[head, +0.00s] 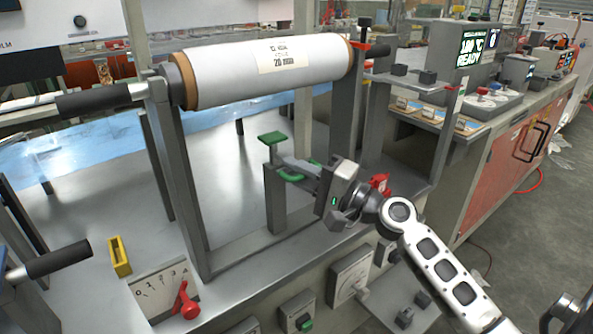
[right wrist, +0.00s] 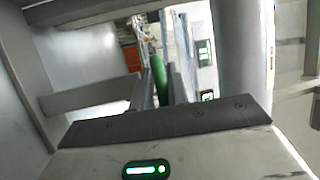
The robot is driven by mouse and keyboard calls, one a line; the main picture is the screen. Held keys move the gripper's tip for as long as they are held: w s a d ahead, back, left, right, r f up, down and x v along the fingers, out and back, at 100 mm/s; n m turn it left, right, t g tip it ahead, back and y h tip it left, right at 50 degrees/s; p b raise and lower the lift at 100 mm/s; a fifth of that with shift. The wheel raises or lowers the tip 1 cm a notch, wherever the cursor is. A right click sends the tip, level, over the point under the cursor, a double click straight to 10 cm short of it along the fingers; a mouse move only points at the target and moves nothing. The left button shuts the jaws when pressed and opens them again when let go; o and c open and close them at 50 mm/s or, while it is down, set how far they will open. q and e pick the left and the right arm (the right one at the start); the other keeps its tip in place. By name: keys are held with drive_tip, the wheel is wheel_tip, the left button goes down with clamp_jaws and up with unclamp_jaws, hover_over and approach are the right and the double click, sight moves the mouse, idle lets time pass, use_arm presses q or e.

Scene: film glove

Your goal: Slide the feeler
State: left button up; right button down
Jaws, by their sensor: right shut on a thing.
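The feeler appears to be the grey post (head: 276,198) with a green pad (head: 272,138) on top and a green handle (head: 291,177) on its side. It stands upright on the metal bench, under the large roll. My right gripper (head: 300,170) reaches in from the right and is shut on the green handle. In the right wrist view the green handle (right wrist: 158,75) shows between the two fingers (right wrist: 160,90). The fingers hide part of the handle. My left gripper is not in view.
A white film roll (head: 265,72) hangs between two grey uprights above the bench. A red-pointer dial (head: 165,290) and a yellow block (head: 119,257) sit at the front left. A red knob (head: 380,184) is just beyond my wrist. Bare bench lies left of the post.

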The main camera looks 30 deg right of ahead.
use_arm(q)
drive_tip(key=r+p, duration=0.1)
drive_tip(key=p, duration=0.2)
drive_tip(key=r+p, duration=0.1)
drive_tip(key=p, duration=0.2)
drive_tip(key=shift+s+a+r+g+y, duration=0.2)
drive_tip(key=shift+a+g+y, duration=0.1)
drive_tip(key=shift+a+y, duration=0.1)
use_arm(e)
wheel_tip(320, 180, up, 10)
drive_tip(key=shift+f, duration=0.2)
drive_tip(key=shift+d, duration=0.1)
drive_tip(key=c, duration=1.5)
unclamp_jaws()
drive_tip(key=shift+f, duration=0.15)
